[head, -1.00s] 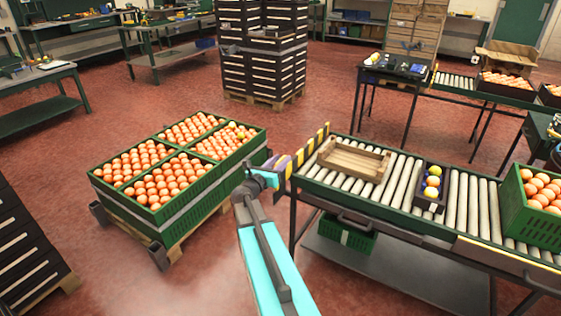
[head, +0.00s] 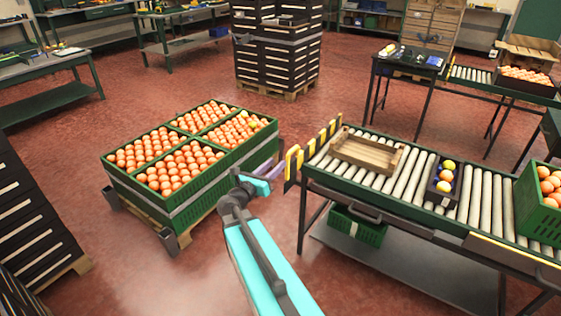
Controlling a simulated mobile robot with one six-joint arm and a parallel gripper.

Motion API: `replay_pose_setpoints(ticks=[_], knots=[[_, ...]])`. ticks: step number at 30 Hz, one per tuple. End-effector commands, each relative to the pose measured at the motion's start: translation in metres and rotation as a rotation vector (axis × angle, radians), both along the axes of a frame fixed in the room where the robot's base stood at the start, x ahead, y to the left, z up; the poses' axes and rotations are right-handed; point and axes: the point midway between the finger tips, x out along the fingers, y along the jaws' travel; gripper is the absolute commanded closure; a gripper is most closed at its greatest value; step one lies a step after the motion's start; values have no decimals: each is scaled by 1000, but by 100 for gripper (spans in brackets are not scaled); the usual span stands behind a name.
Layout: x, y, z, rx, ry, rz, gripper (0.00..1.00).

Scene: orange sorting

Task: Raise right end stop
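A yellow-and-black striped end stop (head: 315,148) stands across the left end of the roller conveyor (head: 408,200), its upper edge above the rollers. No second end stop can be made out in this view. My arm reaches up from the bottom, and my gripper (head: 262,179) is left of the stop's near end, with a visible gap between them.
A wooden crate (head: 345,158) and a dark tray with yellow and pale balls (head: 445,177) sit on the rollers. A green crate of oranges (head: 535,213) is at right. Orange-filled crates (head: 168,212) stand on a pallet left of my gripper. Red floor lies between.

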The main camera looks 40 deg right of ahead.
Motion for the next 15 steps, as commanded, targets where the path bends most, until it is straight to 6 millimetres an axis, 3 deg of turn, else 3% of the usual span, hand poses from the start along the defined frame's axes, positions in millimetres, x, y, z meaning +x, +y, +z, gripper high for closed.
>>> replay_pose_setpoints(ticks=[6,15], knots=[[-4,15,0,-1,1,0,68],[-4,15,0,-1,0,-1,68]])
